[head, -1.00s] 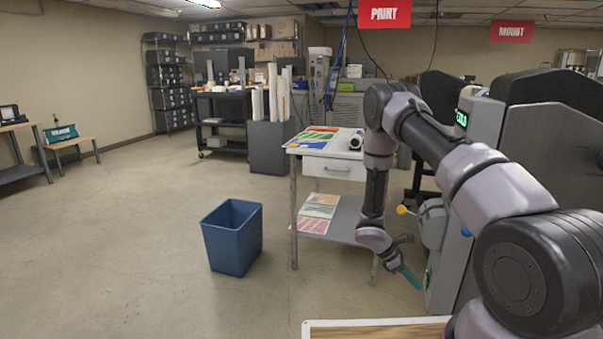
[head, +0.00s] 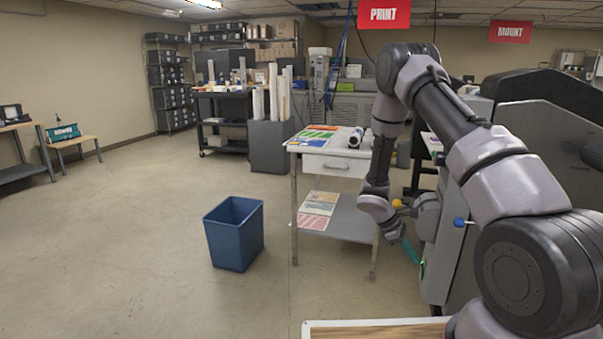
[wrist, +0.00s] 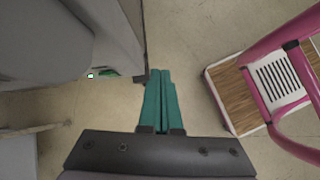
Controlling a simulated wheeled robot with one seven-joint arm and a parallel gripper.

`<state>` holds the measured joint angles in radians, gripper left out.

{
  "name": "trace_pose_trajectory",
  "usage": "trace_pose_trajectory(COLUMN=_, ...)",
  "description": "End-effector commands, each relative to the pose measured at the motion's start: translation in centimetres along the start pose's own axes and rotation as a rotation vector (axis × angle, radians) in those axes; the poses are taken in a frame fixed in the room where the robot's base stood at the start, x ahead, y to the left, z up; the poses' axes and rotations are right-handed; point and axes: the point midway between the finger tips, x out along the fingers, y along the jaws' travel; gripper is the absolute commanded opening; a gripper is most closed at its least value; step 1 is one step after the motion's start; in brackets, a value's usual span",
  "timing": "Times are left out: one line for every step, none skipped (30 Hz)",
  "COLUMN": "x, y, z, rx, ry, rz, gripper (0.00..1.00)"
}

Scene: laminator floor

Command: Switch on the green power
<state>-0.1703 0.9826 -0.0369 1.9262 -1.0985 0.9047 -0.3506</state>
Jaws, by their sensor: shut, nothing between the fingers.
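My gripper (head: 411,251) hangs low beside the grey laminator (head: 438,262), its teal fingers pointing down. In the wrist view the fingers of my gripper (wrist: 159,88) are shut together with nothing between them. A small lit green switch (wrist: 90,75) with a pale rim shows on the machine's side, left of the fingertips and apart from them. A dark green part lies beside it. In the head view a small bright green spot (head: 422,264) shows on the machine's lower edge, close to the fingers; whether they touch cannot be told there.
A yellow knob (head: 397,203) and a blue knob (head: 459,222) stick out from the machine above my gripper. A white-topped table (head: 335,167) with prints stands to the left. A blue bin (head: 234,235) stands on open floor further left.

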Motion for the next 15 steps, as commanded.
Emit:
trace_pose_trajectory(x=-1.3, y=0.4, z=0.7, rx=0.036, ry=0.017, rz=-0.001, gripper=0.00)
trace_pose_trajectory(x=-2.0, y=0.5, z=1.1, rx=0.058, ry=0.026, rz=-0.004, gripper=0.00)
trace_pose_trajectory(x=-3.1, y=0.8, z=1.7, rx=0.091, ry=0.041, rz=-0.008, gripper=0.00)
trace_pose_trajectory(x=-4.0, y=0.9, z=2.2, rx=0.117, ry=0.053, rz=-0.010, gripper=0.00)
trace_pose_trajectory(x=-4.9, y=1.1, z=2.8, rx=0.146, ry=0.066, rz=-0.015, gripper=0.00)
trace_pose_trajectory(x=-6.3, y=1.3, z=3.7, rx=0.189, ry=0.086, rz=-0.020, gripper=0.00)
trace_pose_trajectory(x=-7.4, y=1.4, z=4.4, rx=0.226, ry=0.104, rz=-0.025, gripper=0.00)
trace_pose_trajectory(x=-8.6, y=1.4, z=5.1, rx=0.263, ry=0.122, rz=-0.031, gripper=0.00)
trace_pose_trajectory(x=-10.2, y=1.5, z=6.2, rx=0.314, ry=0.148, rz=-0.040, gripper=0.00)
trace_pose_trajectory(x=-11.4, y=1.5, z=7.0, rx=0.352, ry=0.168, rz=-0.046, gripper=0.00)
trace_pose_trajectory(x=-12.6, y=1.4, z=7.8, rx=0.391, ry=0.189, rz=-0.054, gripper=0.00)
trace_pose_trajectory(x=-14.0, y=1.3, z=8.9, rx=0.441, ry=0.216, rz=-0.064, gripper=0.00)
trace_pose_trajectory(x=-15.1, y=1.1, z=9.8, rx=0.478, ry=0.237, rz=-0.073, gripper=0.00)
trace_pose_trajectory(x=-16.2, y=1.0, z=10.6, rx=0.515, ry=0.258, rz=-0.081, gripper=0.00)
trace_pose_trajectory(x=-17.5, y=0.7, z=11.7, rx=0.564, ry=0.287, rz=-0.094, gripper=0.00)
